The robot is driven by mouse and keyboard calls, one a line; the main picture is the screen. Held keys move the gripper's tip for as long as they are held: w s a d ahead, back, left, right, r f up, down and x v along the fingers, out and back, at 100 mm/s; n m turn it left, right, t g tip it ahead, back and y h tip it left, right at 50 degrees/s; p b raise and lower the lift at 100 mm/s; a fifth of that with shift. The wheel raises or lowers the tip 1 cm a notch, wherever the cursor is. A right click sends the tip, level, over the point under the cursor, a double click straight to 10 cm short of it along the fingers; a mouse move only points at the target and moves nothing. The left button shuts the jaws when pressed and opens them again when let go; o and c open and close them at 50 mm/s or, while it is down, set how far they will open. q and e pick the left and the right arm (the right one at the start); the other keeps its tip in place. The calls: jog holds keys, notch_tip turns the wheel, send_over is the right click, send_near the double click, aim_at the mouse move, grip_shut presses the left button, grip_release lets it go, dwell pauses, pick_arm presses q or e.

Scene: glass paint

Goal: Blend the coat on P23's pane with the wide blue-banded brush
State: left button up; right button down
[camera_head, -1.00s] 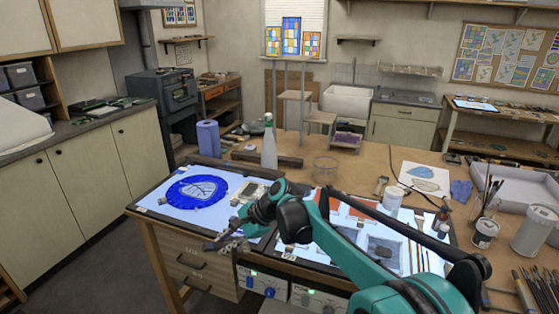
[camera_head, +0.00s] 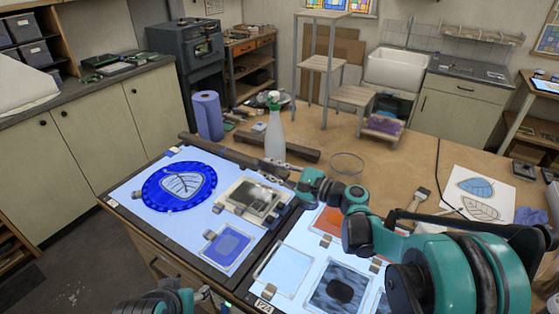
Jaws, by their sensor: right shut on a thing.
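My right gripper (camera_head: 277,167) reaches left over the back of the light tables. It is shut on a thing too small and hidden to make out. A teal part of my left arm (camera_head: 160,302) shows at the bottom edge; its fingers are not clear. I cannot read which is P23. A wide flat brush (camera_head: 418,199) lies on the wood; its band colour is unclear.
A round blue piece with a leaf design (camera_head: 180,187) lies on the left light table. A spray bottle (camera_head: 274,130), a blue roll (camera_head: 208,116), a dark bar (camera_head: 245,155) and a glass bowl (camera_head: 347,166) stand behind. Leaf drawings (camera_head: 480,195) lie at the right.

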jog(key=s+a+f+b, duration=0.3)
jog(key=s+f, duration=0.1)
jog(key=s, duration=0.1)
jog(key=x, duration=1.2)
jog(key=shift+w+f+b, duration=0.3)
jog(key=shift+w+b, duration=0.05)
jog(key=shift+w, duration=0.05)
jog(key=shift+a, duration=0.15)
jog(key=shift+f, duration=0.15)
jog(key=shift+f+b, duration=0.25)
jog(key=shift+b, duration=0.15)
dwell(0.5)
jog(key=shift+s, duration=0.15)
jog(key=v, duration=0.9)
jog(key=shift+d, duration=0.25)
dwell(0.7)
